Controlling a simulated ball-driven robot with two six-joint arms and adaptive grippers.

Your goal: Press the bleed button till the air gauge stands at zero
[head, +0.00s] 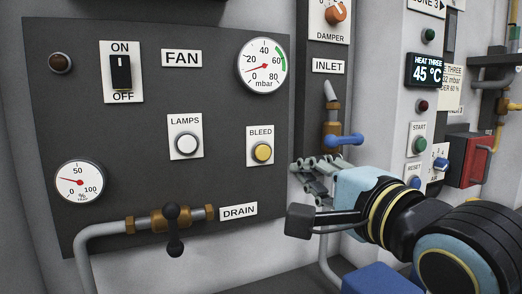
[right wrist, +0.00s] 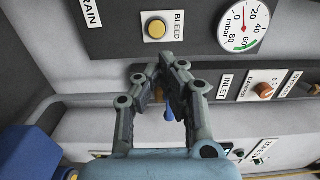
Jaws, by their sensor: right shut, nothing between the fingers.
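The yellow bleed button (head: 262,152) sits on a white plate marked BLEED on the dark panel. It also shows in the right wrist view (right wrist: 156,29), uncovered. The round mbar gauge (head: 262,65) is above it; its red needle points low, between 0 and 20. The gauge also shows in the right wrist view (right wrist: 244,28). My right gripper (head: 305,168) is shut and empty, just right of the bleed plate and slightly lower in the head view. In the right wrist view its fingertips (right wrist: 160,72) are apart from the button. My left gripper is not in view.
The inlet valve with a blue handle (head: 343,140) is close above my right gripper. The lamps button (head: 186,144), fan switch (head: 121,72), percent gauge (head: 80,181) and drain valve (head: 172,215) share the panel. A blue block (head: 370,279) is below.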

